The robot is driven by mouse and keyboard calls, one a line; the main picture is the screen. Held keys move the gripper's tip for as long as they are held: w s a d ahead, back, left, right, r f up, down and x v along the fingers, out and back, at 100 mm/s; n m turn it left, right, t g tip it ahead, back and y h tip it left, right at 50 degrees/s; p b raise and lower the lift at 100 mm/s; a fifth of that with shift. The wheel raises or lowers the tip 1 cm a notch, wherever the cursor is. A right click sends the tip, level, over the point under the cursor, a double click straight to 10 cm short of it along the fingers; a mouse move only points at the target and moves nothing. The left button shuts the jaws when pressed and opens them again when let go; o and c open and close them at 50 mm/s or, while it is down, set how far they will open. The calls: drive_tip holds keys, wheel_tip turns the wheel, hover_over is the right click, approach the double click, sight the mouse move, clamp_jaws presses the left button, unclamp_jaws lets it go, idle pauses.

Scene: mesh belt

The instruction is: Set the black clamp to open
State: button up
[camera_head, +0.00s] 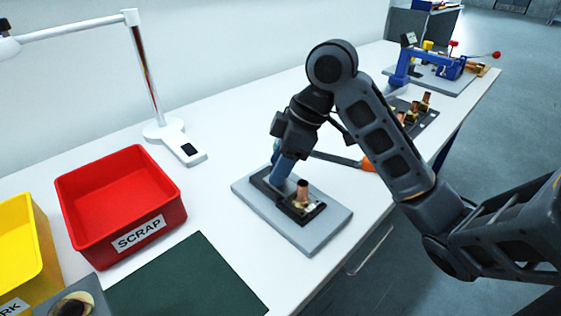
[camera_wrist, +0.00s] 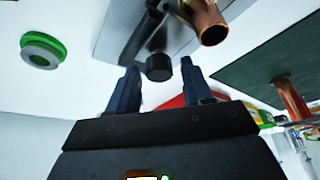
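The black clamp (camera_head: 263,182) is on a grey base plate (camera_head: 322,236) on the white bench, largely hidden by my gripper in the head view. In the wrist view its dark arm and round black end (camera_wrist: 159,67) show just beyond my fingertips. A copper fitting (camera_head: 302,190) stands upright beside it; its tube also shows in the wrist view (camera_wrist: 208,22). My gripper (camera_head: 279,175) points down over the clamp. In the wrist view its two dark blue fingers (camera_wrist: 163,80) are apart, with nothing visibly held between them. I cannot tell whether the clamp is open or shut.
A red SCRAP bin (camera_head: 118,205), a yellow bin (camera_head: 22,248) and a dark green mat (camera_head: 188,280) are at left. A lamp stand (camera_head: 163,128) is behind. A rod with an orange end (camera_head: 368,163) is behind my arm. A blue clamp (camera_head: 402,68) stands at the far right.

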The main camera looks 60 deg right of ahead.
clamp_jaws()
idle(0.3)
